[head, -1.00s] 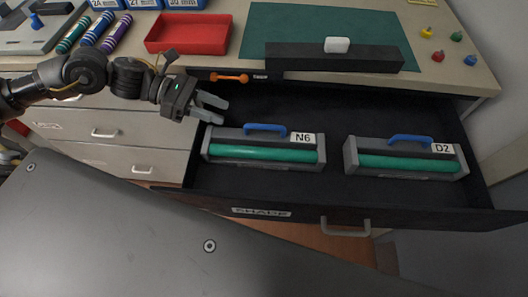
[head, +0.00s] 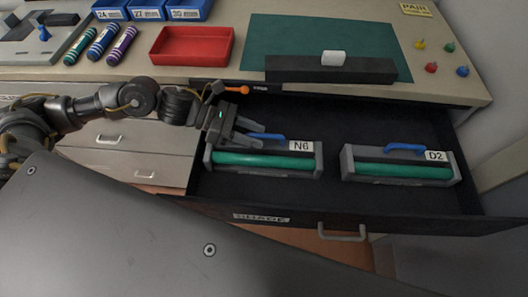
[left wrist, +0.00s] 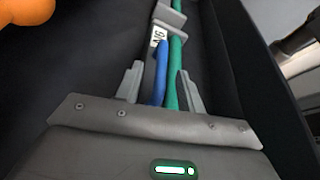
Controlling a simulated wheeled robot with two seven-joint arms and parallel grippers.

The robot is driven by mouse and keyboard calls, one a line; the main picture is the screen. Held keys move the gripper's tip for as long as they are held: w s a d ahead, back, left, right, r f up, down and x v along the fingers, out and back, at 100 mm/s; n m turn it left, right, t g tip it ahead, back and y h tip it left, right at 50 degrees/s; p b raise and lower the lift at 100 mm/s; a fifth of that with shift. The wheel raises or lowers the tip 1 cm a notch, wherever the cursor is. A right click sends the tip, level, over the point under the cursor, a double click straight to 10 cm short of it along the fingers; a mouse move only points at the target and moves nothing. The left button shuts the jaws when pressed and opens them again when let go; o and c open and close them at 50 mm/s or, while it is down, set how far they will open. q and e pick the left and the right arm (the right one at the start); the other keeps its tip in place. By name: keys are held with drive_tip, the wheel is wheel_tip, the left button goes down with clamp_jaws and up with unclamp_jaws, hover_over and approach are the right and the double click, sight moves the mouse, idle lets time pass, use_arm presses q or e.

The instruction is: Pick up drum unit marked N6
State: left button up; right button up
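The drum unit marked N6 (head: 262,162) lies in the open dark drawer (head: 330,190), a green roller in a grey frame with a blue handle (head: 270,137) on top. Its N6 label also shows in the left wrist view (left wrist: 157,37). My left gripper (head: 258,134) is open at the left end of the blue handle. In the left wrist view the handle (left wrist: 161,72) runs between the two spread fingers (left wrist: 160,80); I cannot tell whether they touch it. A second drum unit marked D2 (head: 400,168) lies to the right. My right gripper is not in view.
On the desk above stand a red tray (head: 191,46), a green mat (head: 325,40) with a black bar (head: 300,70) and white block, several markers and blue bins. An orange object (head: 230,88) lies at the drawer's back left. The drawer floor between the units is clear.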

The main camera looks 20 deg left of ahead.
use_arm(q)
drive_tip(key=shift+w+d+f, duration=0.1)
drive_tip(key=shift+d+f, duration=0.15)
drive_tip(key=shift+d, duration=0.3)
clamp_jaws()
drive_tip(key=shift+r, duration=0.1)
idle(0.9)
